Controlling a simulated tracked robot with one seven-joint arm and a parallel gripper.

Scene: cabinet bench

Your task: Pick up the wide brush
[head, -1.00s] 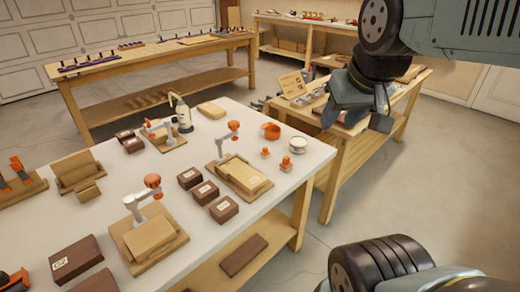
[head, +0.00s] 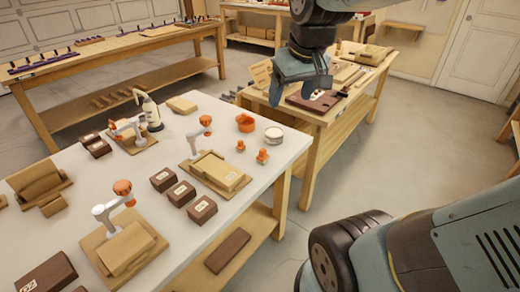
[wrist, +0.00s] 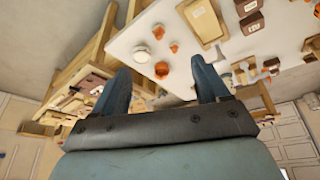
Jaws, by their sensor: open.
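I cannot make out a wide brush for certain in either view. My gripper (head: 302,92) is open and empty. In the head view it hangs in front of the side bench (head: 318,116), over its near end in the picture. In the wrist view its two blue-grey fingers stand apart, with my gripper (wrist: 162,88) framing the white table's edge and an orange bowl. Part of the side bench's top is hidden behind my gripper.
The white table (head: 262,165) holds clamps, dark boxes (head: 202,209), an orange bowl (head: 245,123) and a white round tin (head: 273,134). The side bench carries a dark red-brown piece (head: 312,103) and wooden pieces. The floor to the right (head: 420,150) is clear.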

